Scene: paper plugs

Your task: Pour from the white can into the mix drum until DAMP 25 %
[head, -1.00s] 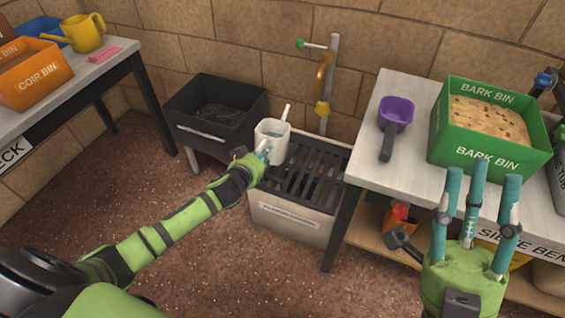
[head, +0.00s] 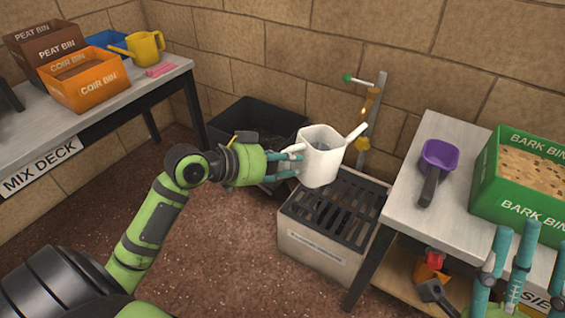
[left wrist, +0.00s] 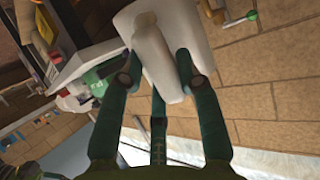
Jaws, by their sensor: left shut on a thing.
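The white can (head: 322,168) is held in the air above the slotted grate, its mouth facing up and its spout pointing right. My left gripper (head: 292,160) is shut on its left side, at the handle. In the left wrist view the can (left wrist: 190,30) sits between the fingers (left wrist: 160,75). I cannot tell how full the can is. My right gripper (head: 512,265) is at the lower right corner, its fingers upright, apart and empty. The mix drum and any DAMP reading are not in view.
The slotted grate stand (head: 335,250) is below the can, with a tap post (head: 372,125) behind it. A black bin (head: 258,122) stands behind my left gripper. The mix deck (head: 95,115) at left holds bins and a yellow can (head: 146,48). The right bench holds a purple scoop (head: 438,155) and green bark bin (head: 515,205).

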